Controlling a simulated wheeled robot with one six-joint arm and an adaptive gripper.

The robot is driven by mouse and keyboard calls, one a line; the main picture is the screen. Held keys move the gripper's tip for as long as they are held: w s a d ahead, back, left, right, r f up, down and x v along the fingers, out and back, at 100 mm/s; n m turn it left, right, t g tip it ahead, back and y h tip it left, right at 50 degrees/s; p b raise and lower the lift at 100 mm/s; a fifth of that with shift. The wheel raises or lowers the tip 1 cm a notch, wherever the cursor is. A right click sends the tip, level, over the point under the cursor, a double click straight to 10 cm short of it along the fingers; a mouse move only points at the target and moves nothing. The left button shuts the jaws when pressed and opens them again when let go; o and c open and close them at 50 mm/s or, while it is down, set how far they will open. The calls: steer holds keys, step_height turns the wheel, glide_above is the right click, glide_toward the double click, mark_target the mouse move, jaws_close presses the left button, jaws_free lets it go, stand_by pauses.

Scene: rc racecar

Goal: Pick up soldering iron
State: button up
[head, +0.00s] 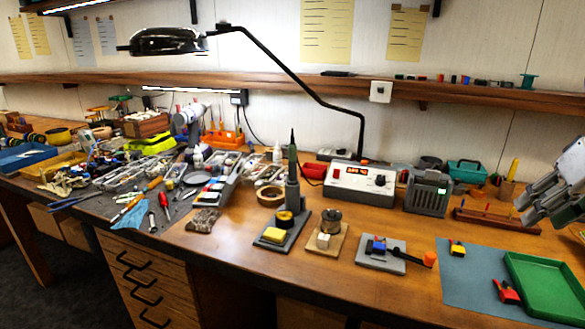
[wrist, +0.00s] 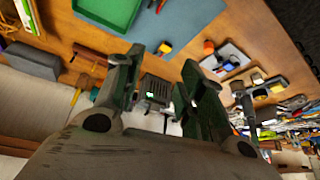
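The soldering iron (head: 292,165) stands upright, tip up, in its dark stand (head: 283,232) near the middle of the bench in the head view. Its handle is green-grey and the tip is thin and dark. In the wrist view a dark upright shape right of the fingers looks like the iron (wrist: 246,103). My gripper (head: 530,208) is at the right edge of the head view, well right of the iron. In the wrist view my gripper (wrist: 163,62) has its two fingers apart with nothing held between them.
A white soldering station (head: 361,184) and a grey fan box (head: 428,193) stand behind and right of the iron. A lamp arm (head: 300,85) crosses above.

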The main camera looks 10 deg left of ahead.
mark_target(294, 157)
steer(key=w+a+f+n+t+y, duration=0.1)
steer(key=w+a+n+t+y, duration=0.15)
steer(key=w+a, duration=0.8)
steer(key=w+a+f+n+t+y, duration=0.1)
steer(key=w+a+t+y, duration=0.15)
steer(key=w+a, duration=0.85)
steer(key=s+a+f+n+t+y, duration=0.1)
steer(key=s+a+t+y, duration=0.15)
steer(key=a, duration=0.85)
steer(key=s+a+f+n+t+y, duration=0.1)
steer(key=s+a+t+y, duration=0.15)
steer(key=a, duration=0.75)
steer(key=shift+g+h, duration=0.3)
steer(key=shift+h, duration=0.1)
steer(key=x, duration=0.7)
steer(key=shift+w+r, duration=0.35)
steer(key=shift+w, duration=0.1)
jaws_close()
